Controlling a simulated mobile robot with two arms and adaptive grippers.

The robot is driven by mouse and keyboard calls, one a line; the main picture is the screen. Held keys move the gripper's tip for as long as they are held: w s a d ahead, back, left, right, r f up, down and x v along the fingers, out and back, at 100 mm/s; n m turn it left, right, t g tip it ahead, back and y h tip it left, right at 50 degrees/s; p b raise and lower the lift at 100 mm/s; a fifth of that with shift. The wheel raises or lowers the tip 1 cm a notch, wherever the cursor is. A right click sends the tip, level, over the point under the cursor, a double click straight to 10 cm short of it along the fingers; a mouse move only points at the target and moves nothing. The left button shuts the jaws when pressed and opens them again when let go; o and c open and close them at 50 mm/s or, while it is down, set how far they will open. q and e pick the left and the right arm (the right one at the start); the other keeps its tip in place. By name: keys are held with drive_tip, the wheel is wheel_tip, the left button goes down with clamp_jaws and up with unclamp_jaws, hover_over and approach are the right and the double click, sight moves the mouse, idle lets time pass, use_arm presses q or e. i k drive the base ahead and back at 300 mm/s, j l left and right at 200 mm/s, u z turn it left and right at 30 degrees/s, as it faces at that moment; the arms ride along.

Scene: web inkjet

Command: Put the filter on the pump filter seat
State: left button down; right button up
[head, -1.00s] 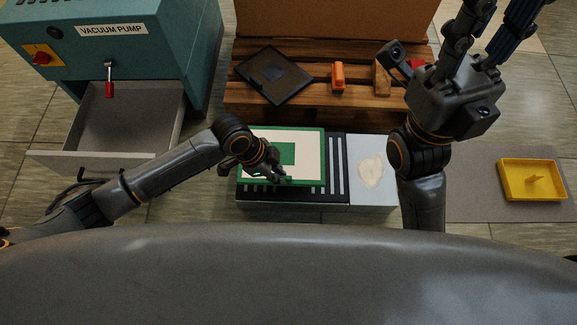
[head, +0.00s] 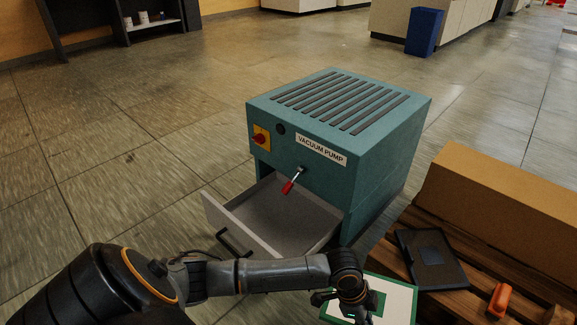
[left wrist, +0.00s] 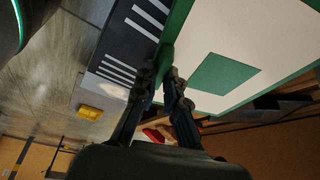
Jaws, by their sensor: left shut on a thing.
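The filter is a flat cream panel with a green rim and a green centre patch. It is cut off at the bottom of the head view (head: 399,298) and fills the upper right of the left wrist view (left wrist: 270,35). My left gripper (left wrist: 160,80) is shut on the filter's green rim; in the head view it (head: 350,312) is partly cut off. The teal vacuum pump (head: 375,175) stands mid-picture with its front drawer (head: 280,210) pulled open and looking empty. A red-handled lever (head: 291,184) is on its front. I cannot make out the filter seat. My right gripper is out of view.
A wooden pallet (head: 475,306) at the right carries a large cardboard box (head: 500,225), a dark square panel (head: 430,258) and an orange block (head: 499,299). Floor left of the pump is clear.

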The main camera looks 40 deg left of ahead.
sight(279, 220)
drive_tip(key=j+z, duration=0.1)
drive_tip(key=z, duration=0.6)
drive_tip(key=j+z, duration=0.15)
drive_tip(key=z, duration=0.25)
drive_tip(key=j+z, duration=0.2)
drive_tip(key=z, duration=0.2)
drive_tip(key=k+j+z, duration=0.1)
drive_tip(key=z, duration=0.3)
drive_tip(key=k+j+z, duration=0.1)
drive_tip(key=z, duration=0.3)
drive_tip(key=k+j+z, duration=0.1)
drive_tip(key=z, duration=0.3)
drive_tip(key=k+j+z, duration=0.2)
drive_tip(key=k, duration=0.5)
drive_tip(key=k+u, duration=0.2)
drive_tip(key=u, duration=0.25)
drive_tip(key=k+j+u, duration=0.15)
drive_tip(key=u, duration=0.25)
drive_tip(key=k+j+u, duration=0.15)
drive_tip(key=u, duration=0.3)
drive_tip(key=k+j+u, duration=0.1)
drive_tip(key=u, duration=0.35)
drive_tip(key=k+j+u, duration=0.1)
drive_tip(key=j+u, duration=0.3)
drive_tip(key=l, duration=0.1)
